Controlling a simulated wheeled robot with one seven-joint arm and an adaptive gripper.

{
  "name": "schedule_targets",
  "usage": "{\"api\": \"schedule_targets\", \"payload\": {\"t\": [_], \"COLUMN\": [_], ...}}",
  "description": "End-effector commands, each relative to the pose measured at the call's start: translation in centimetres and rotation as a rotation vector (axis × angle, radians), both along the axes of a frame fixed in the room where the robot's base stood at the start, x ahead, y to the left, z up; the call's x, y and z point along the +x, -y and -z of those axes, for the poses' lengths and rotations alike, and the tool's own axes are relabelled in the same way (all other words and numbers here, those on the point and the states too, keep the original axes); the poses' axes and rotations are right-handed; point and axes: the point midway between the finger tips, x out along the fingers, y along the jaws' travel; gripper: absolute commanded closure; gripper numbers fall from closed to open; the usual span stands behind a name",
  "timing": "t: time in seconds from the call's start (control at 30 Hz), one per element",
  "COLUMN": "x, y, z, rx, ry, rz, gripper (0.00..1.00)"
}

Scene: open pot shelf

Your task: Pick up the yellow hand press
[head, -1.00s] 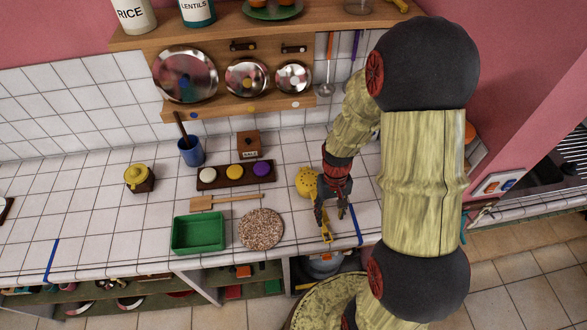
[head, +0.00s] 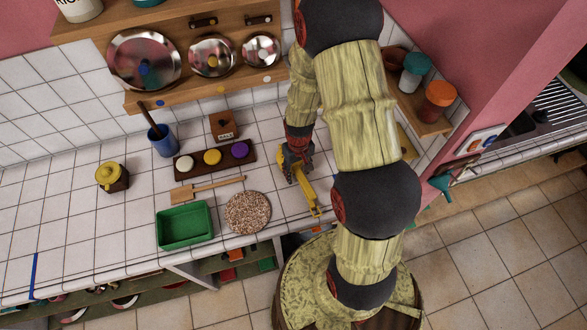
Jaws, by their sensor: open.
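The yellow hand press (head: 307,192) lies on the white tiled counter near its front right, with its long handles pointing toward the front edge. My gripper (head: 293,170) is over the far end of the press, close to it. It is open. My fingers and wrist hide that end of the press, and I cannot tell whether they touch it.
Left of the press are a round speckled board (head: 247,212), a wooden spatula (head: 205,189), a green tray (head: 184,227) and a dark rack of coloured discs (head: 214,161). A yellow-lidded pot (head: 112,177) stands farther left. A wall shelf (head: 420,116) with jars is at right.

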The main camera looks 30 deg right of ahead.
Motion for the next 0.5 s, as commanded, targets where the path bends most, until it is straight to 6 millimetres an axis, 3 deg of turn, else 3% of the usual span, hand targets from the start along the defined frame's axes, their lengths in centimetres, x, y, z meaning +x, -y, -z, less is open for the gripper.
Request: {"api": "schedule_targets", "payload": {"t": [0.2, 0.5], "x": [0.0, 0.0], "y": [0.0, 0.0], "z": [2.1, 2.2], "rx": [0.000, 0.000], "ry": [0.000, 0.001], "rz": [0.000, 0.000], "gripper": [0.55, 0.59]}}
